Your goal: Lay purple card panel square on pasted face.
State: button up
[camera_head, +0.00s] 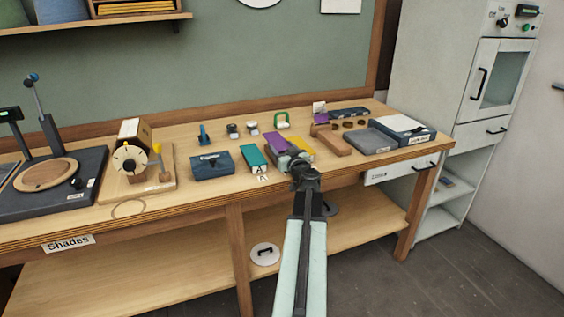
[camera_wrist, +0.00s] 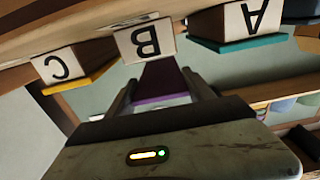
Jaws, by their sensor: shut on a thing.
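The purple card panel (camera_head: 275,141) lies among coloured pieces near the front edge of the bench, between a teal piece (camera_head: 252,157) and a yellow piece (camera_head: 302,148). My gripper (camera_head: 302,166) is at the bench's front edge, just in front of it. In the wrist view, which looks upside down, my gripper (camera_wrist: 160,82) has a finger on each side of the purple panel (camera_wrist: 160,76) and is shut on it, behind a block marked B (camera_wrist: 146,40). Another purple piece (camera_head: 320,118) sits farther back. I cannot make out a pasted face.
Blocks marked A (camera_wrist: 250,20) and C (camera_wrist: 62,65) stand on either side of B. A dark blue box (camera_head: 212,165) is to the left. Some bare bench lies between.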

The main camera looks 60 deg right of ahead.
jog(key=shift+f+b, duration=1.4)
jog(key=shift+f, duration=0.65)
jog(key=o, duration=1.3)
jog(key=shift+r, duration=0.1)
jog(key=shift+o, duration=0.2)
